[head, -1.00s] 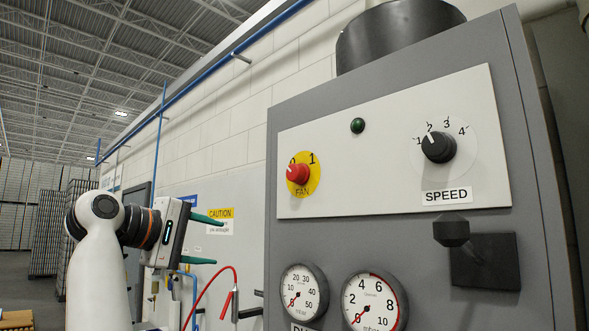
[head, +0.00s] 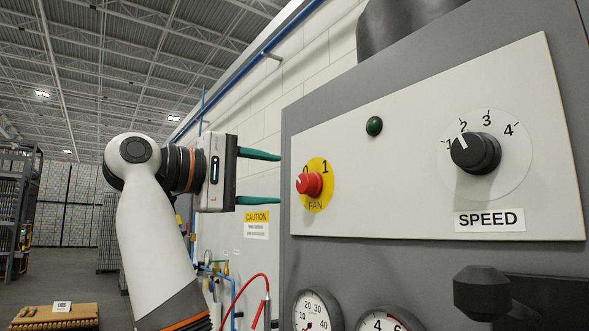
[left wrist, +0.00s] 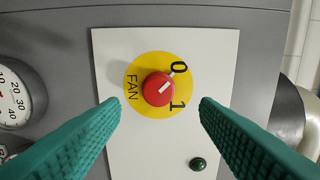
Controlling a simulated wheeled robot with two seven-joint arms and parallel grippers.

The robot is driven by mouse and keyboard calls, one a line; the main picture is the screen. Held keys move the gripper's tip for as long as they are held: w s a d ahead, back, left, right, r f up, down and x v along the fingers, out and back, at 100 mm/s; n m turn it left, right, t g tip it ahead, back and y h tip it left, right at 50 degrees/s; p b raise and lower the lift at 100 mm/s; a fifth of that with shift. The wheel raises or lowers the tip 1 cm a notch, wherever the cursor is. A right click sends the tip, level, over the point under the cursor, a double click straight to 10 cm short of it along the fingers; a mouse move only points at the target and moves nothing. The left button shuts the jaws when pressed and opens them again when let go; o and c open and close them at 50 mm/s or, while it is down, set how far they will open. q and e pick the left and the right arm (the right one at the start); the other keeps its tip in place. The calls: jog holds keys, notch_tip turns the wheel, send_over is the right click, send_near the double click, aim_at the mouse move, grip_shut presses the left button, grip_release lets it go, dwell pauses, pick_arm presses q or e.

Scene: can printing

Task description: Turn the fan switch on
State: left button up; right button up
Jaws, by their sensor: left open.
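The fan switch (head: 310,184) is a red knob on a yellow disc marked 0 and 1, on a white panel of the grey cabinet. Its white pointer line is turned toward the 0. It also shows in the left wrist view (left wrist: 158,88), centred between the fingers. My left gripper (head: 280,178) has green fingers and is open and empty. Its fingertips are just left of the disc in the head view and on either side of the knob in the left wrist view (left wrist: 160,100), apparently not touching it. My right gripper is not in view.
A black speed knob (head: 475,152) on a numbered dial and a green lamp (head: 374,126) share the panel (head: 420,200). Round gauges (head: 317,312) and a black handle (head: 482,291) sit below. A red hose (head: 262,285) hangs at the wall.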

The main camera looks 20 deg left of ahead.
aim_at(301, 184)
pick_arm(q)
jog(key=p+x, duration=0.2)
jog(key=x, duration=0.4)
jog(key=shift+w+d, duration=0.25)
jog(key=shift+a+f, duration=0.1)
jog(key=shift+c, duration=0.8)
jog(key=c, duration=0.8)
jog(key=shift+c, duration=0.2)
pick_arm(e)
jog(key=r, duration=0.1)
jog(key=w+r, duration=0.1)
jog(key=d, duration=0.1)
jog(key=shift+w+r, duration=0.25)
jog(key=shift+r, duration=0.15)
